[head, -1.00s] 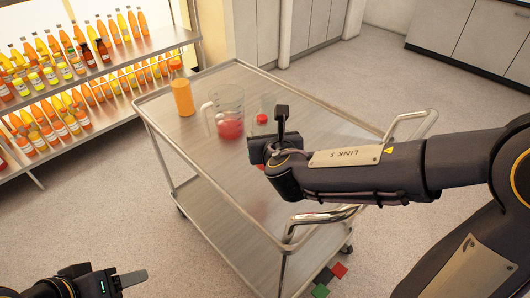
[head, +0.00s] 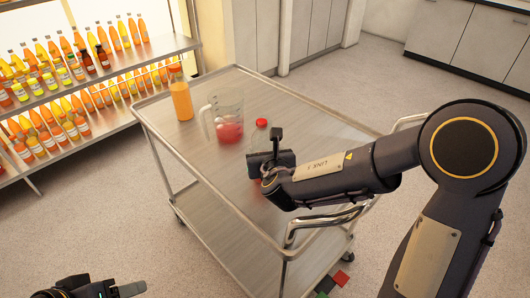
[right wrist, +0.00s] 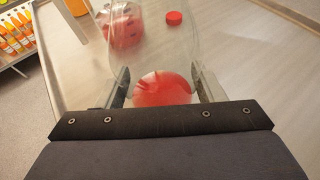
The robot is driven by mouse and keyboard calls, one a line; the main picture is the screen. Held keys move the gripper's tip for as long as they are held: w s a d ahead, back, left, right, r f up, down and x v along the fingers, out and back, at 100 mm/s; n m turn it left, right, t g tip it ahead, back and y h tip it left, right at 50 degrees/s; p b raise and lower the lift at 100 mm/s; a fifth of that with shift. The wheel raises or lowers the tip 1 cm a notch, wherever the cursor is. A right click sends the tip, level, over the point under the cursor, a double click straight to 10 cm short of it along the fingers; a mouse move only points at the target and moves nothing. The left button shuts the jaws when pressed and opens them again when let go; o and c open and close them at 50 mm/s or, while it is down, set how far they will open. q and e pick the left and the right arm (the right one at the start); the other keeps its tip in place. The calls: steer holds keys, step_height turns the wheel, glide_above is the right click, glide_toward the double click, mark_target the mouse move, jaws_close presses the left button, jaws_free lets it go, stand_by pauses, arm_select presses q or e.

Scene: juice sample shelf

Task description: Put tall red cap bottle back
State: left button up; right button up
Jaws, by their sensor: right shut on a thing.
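A clear bottle (head: 259,140) with red liquid low inside stands on the steel cart (head: 190,148). It also shows in the right wrist view (right wrist: 162,92). My right gripper (right wrist: 163,86) is shut on it, a finger on each side; in the head view the gripper (head: 262,158) partly hides it. A red cap (head: 262,122) shows just above the bottle, and beyond it in the right wrist view (right wrist: 174,18); I cannot tell whether it is on the bottle or behind it. My left gripper (head: 125,289) is at the bottom left, away from the cart, its jaw gap unclear.
A clear pitcher (head: 228,128) with red liquid stands left of the held bottle. An orange bottle (head: 181,100) stands at the cart's far left corner. A shelf (head: 110,67) with rows of juice bottles is at the left. The cart's near left top is bare.

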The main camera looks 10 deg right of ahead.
steer(key=shift+f, duration=0.15)
steer(key=o, duration=1.6)
steer(key=shift+o, duration=0.2)
steer(key=shift+s+r, duration=0.1)
steer(key=shift+r, duration=0.25)
steer(key=p+v, duration=0.1)
steer(key=v, duration=1)
steer(key=shift+s, duration=0.35)
steer(key=shift+r, duration=0.15)
